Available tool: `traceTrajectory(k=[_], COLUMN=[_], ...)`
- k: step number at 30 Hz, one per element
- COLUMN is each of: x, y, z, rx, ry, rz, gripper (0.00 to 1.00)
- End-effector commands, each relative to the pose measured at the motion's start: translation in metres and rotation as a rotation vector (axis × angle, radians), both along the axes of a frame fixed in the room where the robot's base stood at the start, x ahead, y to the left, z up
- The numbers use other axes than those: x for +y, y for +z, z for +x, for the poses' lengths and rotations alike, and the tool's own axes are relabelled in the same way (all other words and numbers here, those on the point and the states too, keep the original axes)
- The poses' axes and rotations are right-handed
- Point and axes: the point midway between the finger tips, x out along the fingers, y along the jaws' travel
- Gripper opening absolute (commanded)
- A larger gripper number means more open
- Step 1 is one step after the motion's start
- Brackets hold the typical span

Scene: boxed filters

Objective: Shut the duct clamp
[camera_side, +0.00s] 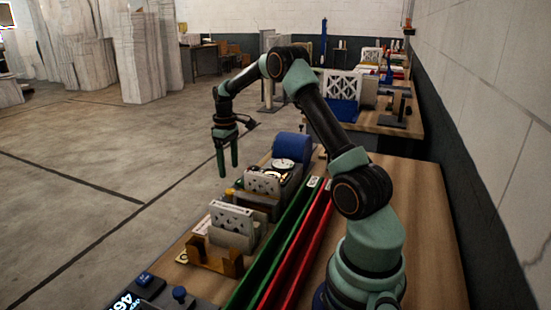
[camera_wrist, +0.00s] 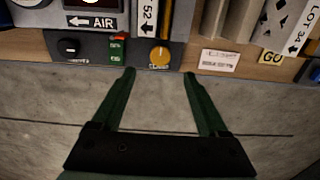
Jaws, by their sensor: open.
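My gripper (camera_side: 228,172) is open and empty, pointing down above the floor just left of the table edge in the side view. In the wrist view its two green fingers (camera_wrist: 160,73) are spread apart, with bare floor between them. Beyond the tips is an orange round knob (camera_wrist: 159,55) on a dark panel, with a small orange label too small to read; it may be the clamp's control. The fingers appear apart from it. A pale filter labelled 52 (camera_wrist: 147,14) stands upright just behind the knob. In the side view a filter (camera_side: 262,183) stands at the unit.
A black knob (camera_wrist: 69,47) and a red and green indicator (camera_wrist: 117,46) sit left of the orange knob. Boxed filters (camera_side: 232,218) stand nearer. Green (camera_side: 285,225) and red (camera_side: 305,240) rails run along the table (camera_side: 425,195).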

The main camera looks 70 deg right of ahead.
Motion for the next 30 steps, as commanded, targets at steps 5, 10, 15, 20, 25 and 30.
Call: traceTrajectory(k=[5, 10, 15, 20, 25, 30], x=[0.001, 0.001, 0.001, 0.000, 0.000, 0.000], y=[-0.037, -0.064, -0.079, -0.084, -0.083, -0.083], z=[-0.001, -0.001, 0.000, 0.000, 0.000, 0.000], rx=[0.004, 0.003, 0.001, 0.000, 0.000, 0.000], ry=[0.000, 0.000, 0.000, 0.000, 0.000, 0.000], rz=[0.003, 0.002, 0.001, 0.000, 0.000, 0.000], gripper=[0.77, 0.77, 0.77, 0.77, 0.77, 0.27])
